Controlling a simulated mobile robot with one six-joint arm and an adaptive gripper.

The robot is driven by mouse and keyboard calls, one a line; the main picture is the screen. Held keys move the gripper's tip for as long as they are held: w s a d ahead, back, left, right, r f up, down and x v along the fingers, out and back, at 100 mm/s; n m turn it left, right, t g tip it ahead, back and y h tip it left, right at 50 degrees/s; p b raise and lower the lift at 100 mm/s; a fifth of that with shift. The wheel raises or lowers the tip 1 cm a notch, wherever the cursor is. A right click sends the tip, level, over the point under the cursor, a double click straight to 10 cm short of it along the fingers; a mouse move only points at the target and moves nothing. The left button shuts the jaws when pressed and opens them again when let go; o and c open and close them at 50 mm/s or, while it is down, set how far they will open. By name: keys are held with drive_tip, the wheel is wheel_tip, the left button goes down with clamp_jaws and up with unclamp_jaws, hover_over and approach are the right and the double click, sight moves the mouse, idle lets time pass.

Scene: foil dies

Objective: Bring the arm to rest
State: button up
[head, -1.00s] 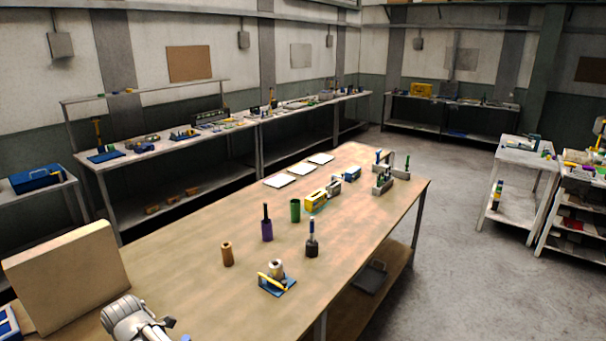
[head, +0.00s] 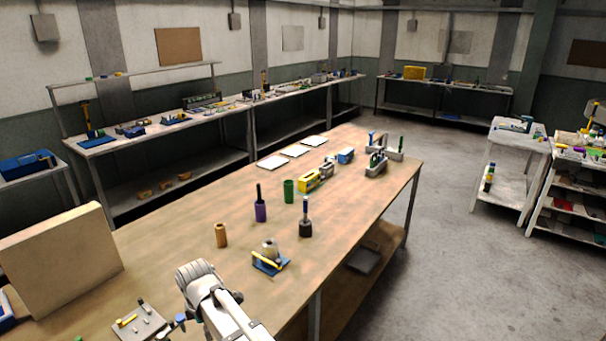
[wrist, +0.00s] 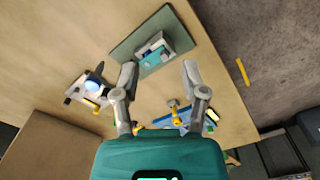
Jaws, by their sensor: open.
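My arm (head: 215,300) reaches into the head view from the bottom edge, over the near end of the long wooden table (head: 190,265). In the wrist view my gripper (wrist: 160,76) has its two grey fingers spread apart, with nothing between them. Beyond the fingertips is a grey-green mat (wrist: 124,53) with a small grey and light-blue fixture (wrist: 153,53) on it. The fingers are apart from both, as far as I can tell. The fingertips are hard to make out in the head view.
A grey plate with small parts (head: 142,322) lies left of my arm. A tan panel (head: 60,258) stands at the table's left. A blue stand with a yellow bar (head: 270,264), an orange cylinder (head: 221,235) and a dark-handled tool (head: 305,226) stand beyond. Bare tabletop lies between them.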

drive_tip(key=d+f+m+b, duration=0.2)
drive_tip(key=d+m, duration=0.5)
drive_tip(key=d, duration=0.7)
drive_tip(key=d+f+m+b, duration=0.2)
drive_tip(key=d+m, duration=0.5)
drive_tip(key=d, duration=0.7)
drive_tip(key=d+f+m+b, duration=0.3)
drive_tip(key=d+m, duration=0.4)
drive_tip(key=d, duration=0.7)
drive_tip(key=shift+s+f+m, duration=0.15)
drive_tip(key=shift+f+m, duration=0.1)
drive_tip(key=shift+m, duration=0.15)
